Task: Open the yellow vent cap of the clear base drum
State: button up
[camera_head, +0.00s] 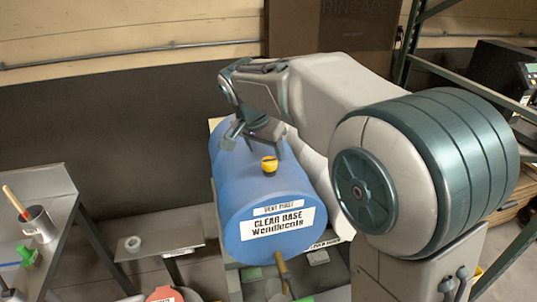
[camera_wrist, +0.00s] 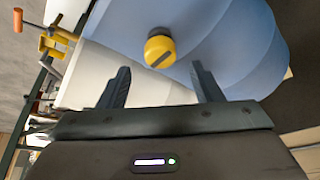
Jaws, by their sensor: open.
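The blue clear base drum (camera_head: 262,215) lies on its side, with labels reading "VENT FIRST" and "CLEAR BASE" on its front end. The yellow vent cap (camera_head: 269,165) sits on top of the drum. In the wrist view the cap (camera_wrist: 160,50) shows a dark slot across its face and lies just beyond the fingertips, roughly midway between them. My gripper (camera_head: 255,142) is open and empty, above the drum and close behind the cap. Both fingers show in the wrist view (camera_wrist: 158,76), apart from the cap. The drum's blue side (camera_wrist: 225,40) fills the upper right there.
A small table (camera_head: 160,238) with a white ring stands left of the drum. A grey bench (camera_head: 40,185) at far left holds a metal cup (camera_head: 40,222) with a stick. Green shelving (camera_head: 430,65) stands at right. A wooden handle (camera_head: 281,270) projects below the drum's front.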

aim_at(269, 160)
jog(key=shift+x, duration=2.05)
jog(key=shift+a, duration=0.1)
jog(key=c, duration=1)
